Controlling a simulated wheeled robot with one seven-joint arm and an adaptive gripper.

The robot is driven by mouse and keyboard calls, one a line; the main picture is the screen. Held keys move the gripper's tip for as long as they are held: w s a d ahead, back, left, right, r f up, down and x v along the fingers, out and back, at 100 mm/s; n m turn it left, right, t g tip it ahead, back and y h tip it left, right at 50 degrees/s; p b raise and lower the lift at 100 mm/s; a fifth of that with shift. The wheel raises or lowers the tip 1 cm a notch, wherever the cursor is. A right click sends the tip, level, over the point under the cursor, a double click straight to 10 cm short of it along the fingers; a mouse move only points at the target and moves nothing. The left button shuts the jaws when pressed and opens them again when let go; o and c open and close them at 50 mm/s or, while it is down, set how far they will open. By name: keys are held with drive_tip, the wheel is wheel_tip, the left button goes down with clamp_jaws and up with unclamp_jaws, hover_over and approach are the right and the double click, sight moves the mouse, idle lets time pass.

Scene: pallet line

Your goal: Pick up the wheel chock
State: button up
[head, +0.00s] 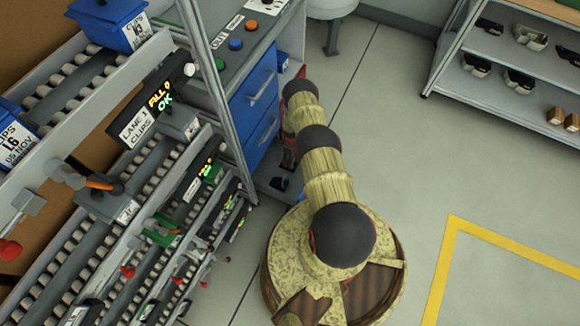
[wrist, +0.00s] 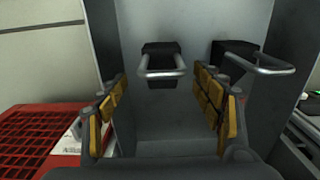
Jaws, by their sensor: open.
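In the wrist view, a black wheel chock (wrist: 160,49) with a pale grey bar handle stands ahead, in line with the gap between my fingers. A second black block (wrist: 238,47) with a similar handle stands to its right, partly behind my right finger. My gripper (wrist: 163,103) is open and empty, with yellow pads on both fingers. The handle of the middle chock appears just beyond the fingertips; I cannot tell whether they touch. In the head view, a small black block (head: 279,184) shows low beside the blue-drawer cabinet, and my arm hides most of the gripper.
Grey panels flank the chocks in the wrist view. A red grated crate (wrist: 38,140) lies at left. In the head view, the blue-drawer cabinet (head: 252,98) and roller lanes (head: 110,190) stand left of my arm. A shelf rack (head: 505,75) is at upper right; floor between is clear.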

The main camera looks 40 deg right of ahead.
wheel_tip(320, 180, down, 7)
drive_tip(key=b, duration=0.3)
drive_tip(key=shift+a, duration=0.15)
drive_tip(key=shift+r, duration=0.1)
drive_tip(key=shift+c, duration=0.6)
drive_tip(key=c, duration=1.3)
drive_tip(key=shift+r, duration=0.1)
